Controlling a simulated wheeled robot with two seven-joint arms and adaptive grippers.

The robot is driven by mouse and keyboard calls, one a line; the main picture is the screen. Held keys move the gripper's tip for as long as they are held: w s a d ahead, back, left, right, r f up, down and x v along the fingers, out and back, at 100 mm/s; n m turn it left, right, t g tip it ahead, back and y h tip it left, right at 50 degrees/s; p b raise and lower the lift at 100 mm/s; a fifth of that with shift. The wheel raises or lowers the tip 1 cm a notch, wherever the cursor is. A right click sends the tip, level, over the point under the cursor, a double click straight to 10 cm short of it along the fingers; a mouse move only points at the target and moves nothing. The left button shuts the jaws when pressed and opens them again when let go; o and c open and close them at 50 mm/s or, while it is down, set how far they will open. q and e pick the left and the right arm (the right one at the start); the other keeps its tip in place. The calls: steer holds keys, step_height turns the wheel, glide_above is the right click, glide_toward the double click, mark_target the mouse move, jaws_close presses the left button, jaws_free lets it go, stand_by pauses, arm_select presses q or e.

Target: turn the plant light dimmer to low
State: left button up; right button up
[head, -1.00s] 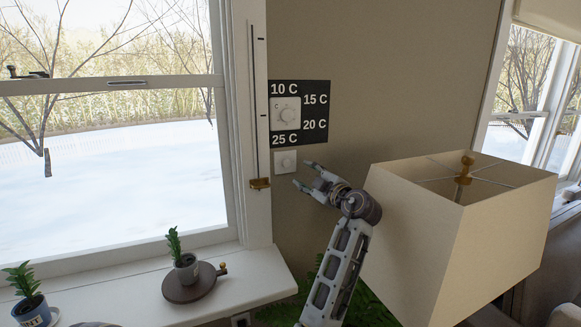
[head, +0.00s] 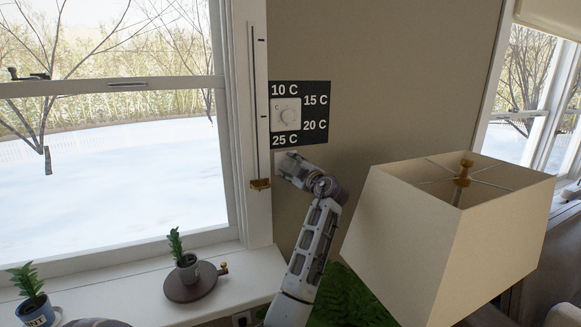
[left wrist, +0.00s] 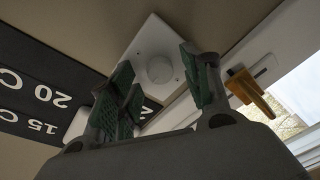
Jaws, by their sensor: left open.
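The dimmer is a small square white wall plate with a round white knob (left wrist: 159,69), seen in the left wrist view. In the head view it sits just below the temperature dial and is mostly hidden behind my left gripper (head: 282,164). My left gripper, also in the left wrist view (left wrist: 160,88), is open, with green-padded fingers on either side of the knob in the picture. The fingers point toward the wall; whether they touch the knob cannot be told. The knob's setting is not readable. My right gripper is not in view.
A temperature dial (head: 286,116) on a black panel is just above. A brass slider (head: 260,184) is on the window frame at left. A large lampshade (head: 405,235) stands close right of my arm. A potted plant (head: 186,262) stands on a round base on the sill.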

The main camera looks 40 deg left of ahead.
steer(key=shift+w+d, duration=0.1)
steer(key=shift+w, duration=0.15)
